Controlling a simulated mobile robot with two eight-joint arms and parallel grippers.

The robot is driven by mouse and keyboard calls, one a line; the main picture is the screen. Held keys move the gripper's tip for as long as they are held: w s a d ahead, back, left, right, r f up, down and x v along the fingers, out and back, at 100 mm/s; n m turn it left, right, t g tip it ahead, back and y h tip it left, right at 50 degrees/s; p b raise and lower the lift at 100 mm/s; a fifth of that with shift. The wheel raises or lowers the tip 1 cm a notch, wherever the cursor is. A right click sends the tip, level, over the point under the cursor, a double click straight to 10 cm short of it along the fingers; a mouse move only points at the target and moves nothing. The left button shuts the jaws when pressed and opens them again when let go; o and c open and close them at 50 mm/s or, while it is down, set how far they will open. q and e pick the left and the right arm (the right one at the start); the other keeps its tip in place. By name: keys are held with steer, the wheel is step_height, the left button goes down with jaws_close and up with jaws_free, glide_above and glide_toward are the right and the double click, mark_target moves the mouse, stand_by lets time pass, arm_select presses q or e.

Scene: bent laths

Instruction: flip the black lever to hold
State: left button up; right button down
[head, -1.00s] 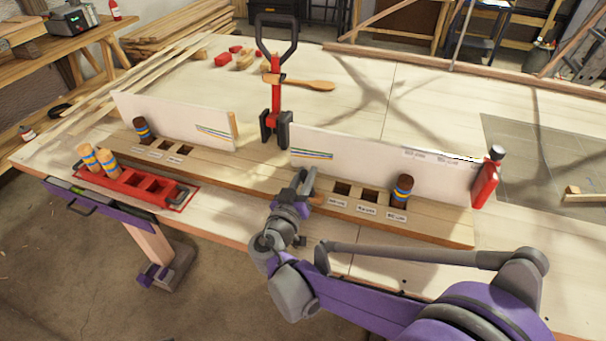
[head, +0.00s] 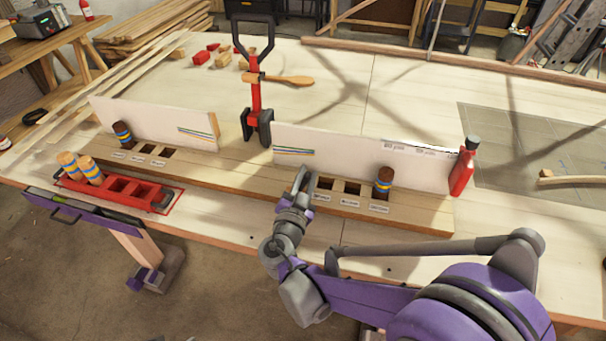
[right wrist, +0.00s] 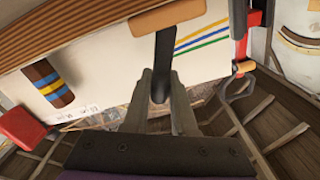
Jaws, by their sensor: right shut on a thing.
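My right gripper (head: 303,178) is at the front middle of the long wooden board (head: 240,183), at the left end of its right-hand row of square holes. In the right wrist view the black lever (right wrist: 164,55) runs down from a light wooden piece (right wrist: 166,15) into the jaws. The right gripper (right wrist: 163,100) is shut on the lever's lower end, with a finger on each side. In the head view the lever is hidden at the gripper, and I cannot read its marking. My left gripper is not in view.
White panels (head: 365,155) stand behind the board. A striped brown peg (head: 383,182) stands in the right row. A red clamp with a black handle (head: 255,90) stands between the panels. A red bottle (head: 463,168) is at right, a red tray (head: 120,187) at left.

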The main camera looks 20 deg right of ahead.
steer(key=shift+s+d+f+m, duration=0.1)
steer(key=shift+m, duration=0.2)
steer(key=c, duration=0.7)
jaws_free()
steer(key=v, duration=1.1)
